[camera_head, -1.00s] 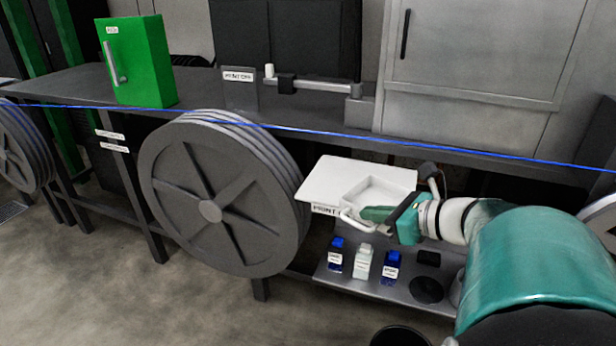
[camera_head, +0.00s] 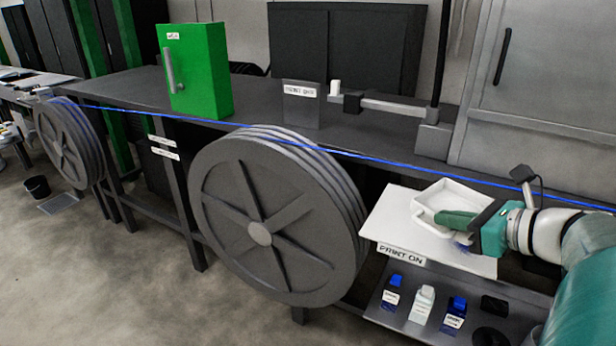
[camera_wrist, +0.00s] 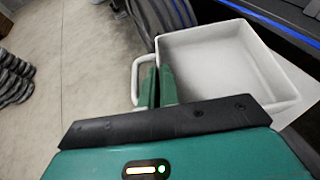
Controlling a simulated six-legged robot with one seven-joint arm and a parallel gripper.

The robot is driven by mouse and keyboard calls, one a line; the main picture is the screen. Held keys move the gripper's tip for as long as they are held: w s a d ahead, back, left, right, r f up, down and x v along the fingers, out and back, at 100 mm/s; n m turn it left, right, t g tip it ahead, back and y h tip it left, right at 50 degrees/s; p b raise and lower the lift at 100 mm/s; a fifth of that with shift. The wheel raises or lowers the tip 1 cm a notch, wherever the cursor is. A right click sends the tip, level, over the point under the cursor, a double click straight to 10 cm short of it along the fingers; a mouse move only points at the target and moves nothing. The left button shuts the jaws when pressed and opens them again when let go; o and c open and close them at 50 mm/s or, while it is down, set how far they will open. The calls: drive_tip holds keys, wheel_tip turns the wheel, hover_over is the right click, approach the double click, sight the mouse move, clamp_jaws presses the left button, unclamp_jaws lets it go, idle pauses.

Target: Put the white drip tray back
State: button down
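The white drip tray (camera_head: 432,187) is a shallow square box with a loop handle. In the head view it is above the white board (camera_head: 385,222) labelled "PRINT ON", looking tilted and raised. My gripper (camera_head: 447,218) reaches it from the right. In the wrist view the tray (camera_wrist: 222,45) lies just beyond my green fingers (camera_wrist: 157,86), which are close together at its handle (camera_wrist: 136,78). My gripper looks shut on the tray at its handle side; the exact contact is hidden by the fingers.
A blue cable (camera_head: 335,151) runs across the scene behind the tray. A large grey reel (camera_head: 235,261) stands left of the board. Several small bottles (camera_head: 421,304) stand on a lower shelf. A green box (camera_head: 207,92) and a "PRINT OFF" sign (camera_head: 300,91) are on the bench.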

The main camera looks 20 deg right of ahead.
drive_tip(key=shift+w+f, duration=0.15)
drive_tip(key=shift+w, duration=0.8)
drive_tip(key=w+f, duration=0.1)
drive_tip(key=w, duration=0.1)
drive_tip(key=w+f, duration=0.1)
drive_tip(key=w, duration=0.2)
drive_tip(key=w+d+f, duration=0.1)
drive_tip(key=w+f, duration=0.1)
drive_tip(key=shift+w+d, duration=0.1)
drive_tip(key=shift+w, duration=0.3)
hover_over(395, 238)
drive_tip(key=f, duration=0.5)
drive_tip(key=shift+s+f, duration=0.1)
drive_tip(key=shift+s, duration=0.15)
drive_tip(key=f, duration=0.3)
drive_tip(key=shift+w+f, duration=0.2)
drive_tip(key=shift+w, duration=0.05)
drive_tip(key=shift+f, duration=0.25)
drive_tip(key=c, duration=1.6)
unclamp_jaws()
drive_tip(key=shift+c, duration=0.2)
